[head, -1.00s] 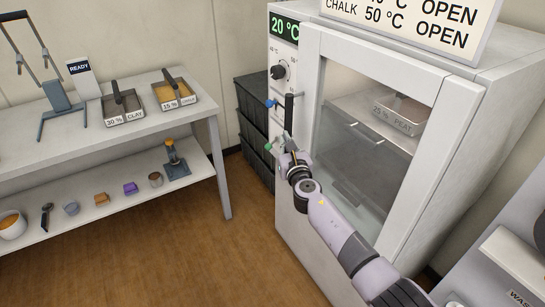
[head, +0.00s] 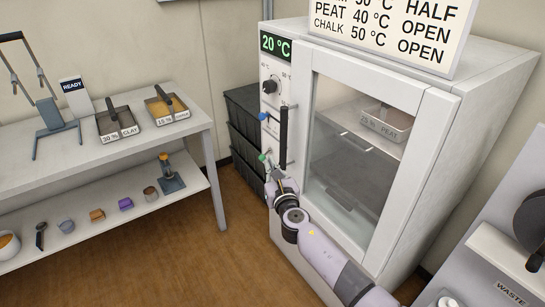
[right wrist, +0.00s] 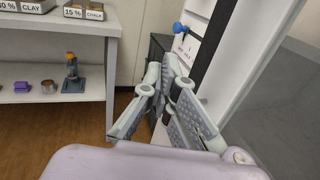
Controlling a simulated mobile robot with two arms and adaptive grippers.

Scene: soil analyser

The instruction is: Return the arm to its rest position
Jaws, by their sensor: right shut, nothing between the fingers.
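My right arm reaches in from the bottom right of the head view. Its gripper (head: 273,180) is shut and empty, in front of the left edge of the white oven (head: 415,190), below the dark door handle (head: 283,135). In the right wrist view the gripper's grey fingers (right wrist: 168,75) are together, with the oven front just behind and to their right. Whether they touch it I cannot tell. My left gripper is not in view.
The oven door is closed; a peat tray (head: 386,122) shows through its glass. A blue knob (head: 263,116) and a green knob (head: 262,157) stick out beside the handle. A shelf table (head: 75,150) stands left, with clear floor (head: 190,260) between.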

